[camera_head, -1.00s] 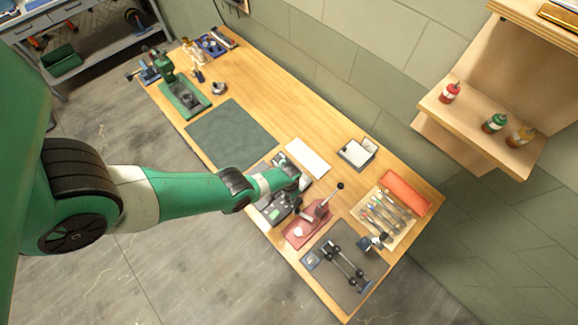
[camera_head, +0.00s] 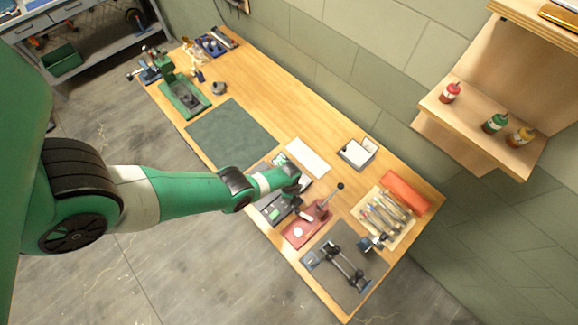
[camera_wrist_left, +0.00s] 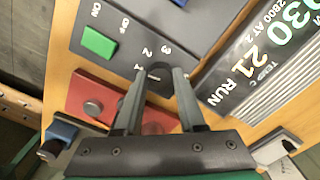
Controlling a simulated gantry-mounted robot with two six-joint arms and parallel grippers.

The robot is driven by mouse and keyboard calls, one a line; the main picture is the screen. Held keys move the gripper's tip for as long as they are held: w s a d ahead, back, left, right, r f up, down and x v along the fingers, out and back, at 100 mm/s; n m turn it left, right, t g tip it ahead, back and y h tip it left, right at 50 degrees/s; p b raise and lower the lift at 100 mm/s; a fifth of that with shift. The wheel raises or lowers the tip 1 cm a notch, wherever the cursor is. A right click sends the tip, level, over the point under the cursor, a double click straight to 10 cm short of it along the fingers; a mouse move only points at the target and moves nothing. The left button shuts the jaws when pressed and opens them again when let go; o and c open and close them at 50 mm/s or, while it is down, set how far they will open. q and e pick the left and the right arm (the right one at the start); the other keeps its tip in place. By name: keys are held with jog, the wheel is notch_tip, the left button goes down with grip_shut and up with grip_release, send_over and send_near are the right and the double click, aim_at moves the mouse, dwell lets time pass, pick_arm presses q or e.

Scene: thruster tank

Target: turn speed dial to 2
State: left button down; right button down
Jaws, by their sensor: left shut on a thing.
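The speed dial (camera_wrist_left: 158,74) is a small black round knob on a dark grey control panel (camera_wrist_left: 112,67). White figures 1, 2 and 3 are printed around it in the left wrist view. My left gripper (camera_wrist_left: 160,76) has its fingers on both sides of the knob and is shut on it. Which figure the knob's mark points at is unclear. In the head view my left gripper (camera_head: 299,187) is over the panel, and the arm hides much of it and the dial. My right gripper is not in view.
A green button (camera_wrist_left: 99,42) sits beside ON and OFF labels. A display (camera_wrist_left: 262,54) shows white figures and RUN. A red fixture (camera_head: 299,234) with a lever stands close by. A green mat (camera_head: 232,134) and a white sheet (camera_head: 307,157) lie on the table.

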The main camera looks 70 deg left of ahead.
pick_arm(q)
jog(key=m, duration=0.7)
dwell(0.5)
jog(key=c, duration=0.5)
grip_release()
